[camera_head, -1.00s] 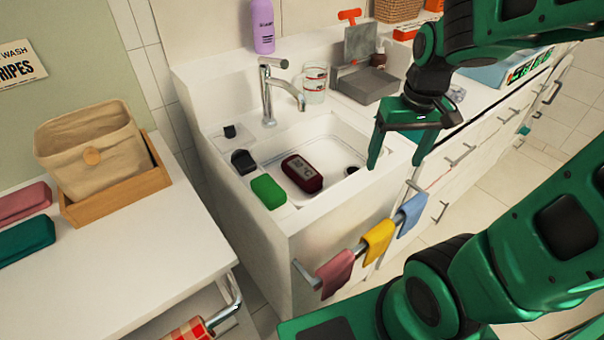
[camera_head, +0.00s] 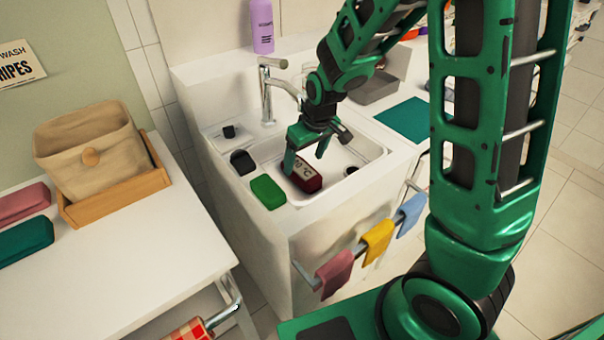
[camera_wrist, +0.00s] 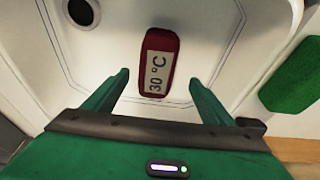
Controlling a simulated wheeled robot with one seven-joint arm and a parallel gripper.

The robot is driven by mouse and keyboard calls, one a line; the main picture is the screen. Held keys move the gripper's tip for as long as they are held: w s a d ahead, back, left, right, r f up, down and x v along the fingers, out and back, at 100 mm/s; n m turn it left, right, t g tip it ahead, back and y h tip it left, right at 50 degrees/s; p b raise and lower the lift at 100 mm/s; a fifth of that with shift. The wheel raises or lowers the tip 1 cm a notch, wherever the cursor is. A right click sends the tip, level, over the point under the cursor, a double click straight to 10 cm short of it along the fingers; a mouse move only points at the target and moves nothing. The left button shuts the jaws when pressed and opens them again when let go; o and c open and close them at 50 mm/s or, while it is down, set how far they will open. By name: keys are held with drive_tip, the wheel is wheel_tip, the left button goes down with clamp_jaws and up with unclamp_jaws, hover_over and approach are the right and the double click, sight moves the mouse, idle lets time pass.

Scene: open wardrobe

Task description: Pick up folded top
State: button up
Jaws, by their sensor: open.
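The folded top is most likely the dark red folded item (camera_head: 308,180) with a white label, lying in the white sink basin (camera_head: 340,175). In the wrist view the dark red item (camera_wrist: 161,38) has a label reading 30 °C and lies ahead of and between my fingertips. My gripper (camera_head: 306,160) is open and empty, pointing down over the basin just above the item. In the wrist view my gripper (camera_wrist: 158,78) has its fingers apart, one to each side of the item's near end. They do not appear to touch it.
The faucet (camera_head: 268,95) stands behind the basin. A green block (camera_head: 268,191) and a black item (camera_head: 243,162) sit on its left rim. A teal sheet (camera_head: 405,119) lies on the right counter. Small cloths hang on the front rail (camera_head: 305,274). A bin (camera_head: 88,150) stands left.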

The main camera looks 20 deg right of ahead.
sight(302, 169)
drive_tip(key=shift+d+x, duration=0.15)
drive_tip(key=shift+x, duration=1.35)
drive_tip(key=shift+d+x, duration=0.1)
drive_tip(key=shift+x, duration=1.4)
drive_tip(key=shift+w, duration=0.2)
drive_tip(key=shift+c, duration=0.6)
drive_tip(key=c, duration=1.2)
drive_tip(key=shift+c, duration=0.2)
drive_tip(key=shift+r, duration=0.15)
